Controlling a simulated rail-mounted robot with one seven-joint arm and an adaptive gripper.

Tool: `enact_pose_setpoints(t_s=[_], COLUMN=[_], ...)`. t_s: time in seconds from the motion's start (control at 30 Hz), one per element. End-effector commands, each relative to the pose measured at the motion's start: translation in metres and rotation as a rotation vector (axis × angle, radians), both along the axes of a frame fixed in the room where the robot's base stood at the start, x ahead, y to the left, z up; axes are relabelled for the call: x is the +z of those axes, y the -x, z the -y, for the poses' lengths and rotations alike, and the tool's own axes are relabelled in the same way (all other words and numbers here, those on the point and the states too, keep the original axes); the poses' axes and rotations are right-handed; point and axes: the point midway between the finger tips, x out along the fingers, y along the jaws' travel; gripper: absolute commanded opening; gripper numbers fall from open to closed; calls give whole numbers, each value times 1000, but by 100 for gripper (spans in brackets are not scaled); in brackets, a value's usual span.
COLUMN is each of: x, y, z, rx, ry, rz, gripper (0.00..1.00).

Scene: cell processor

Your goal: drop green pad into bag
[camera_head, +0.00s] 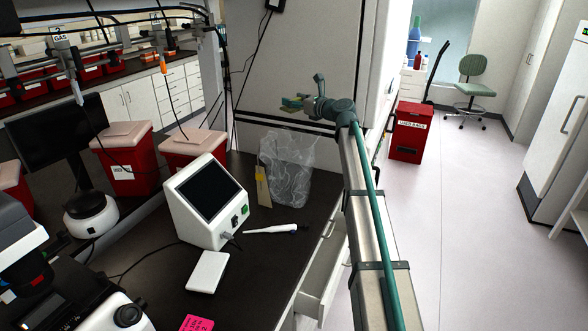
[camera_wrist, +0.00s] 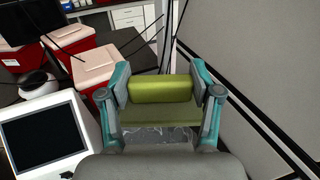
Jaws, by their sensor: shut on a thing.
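The green pad (camera_wrist: 160,89) is between the two fingers of my gripper (camera_wrist: 160,85) in the wrist view. My gripper is shut on it. In the head view my gripper (camera_head: 296,102) holds the pad (camera_head: 291,103) high, above the clear plastic bag. The bag (camera_head: 288,172) stands open on the dark bench near its right end, and its inside looks see-through. In the wrist view a part of the bag (camera_wrist: 172,136) shows below and behind the pad, mostly hidden by my gripper.
A white device with a screen (camera_head: 207,200) stands on the bench left of the bag. A pipette (camera_head: 272,229) lies in front of the bag. Red bins with pale lids (camera_head: 128,165) stand at the left. A white cabinet wall (camera_head: 290,60) rises behind the bag.

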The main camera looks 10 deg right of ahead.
Motion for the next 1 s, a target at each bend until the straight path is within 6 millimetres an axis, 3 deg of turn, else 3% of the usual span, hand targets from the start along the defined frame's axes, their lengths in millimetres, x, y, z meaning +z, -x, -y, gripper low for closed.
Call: enact_pose_setpoints(t_s=[0.6,0.97,1.0], x=[-56,-58,-58], y=[0,0,0], z=[0,0,0], rx=[-1,0,0], ry=[0,0,0], rz=[0,0,0], gripper=[1,1,67])
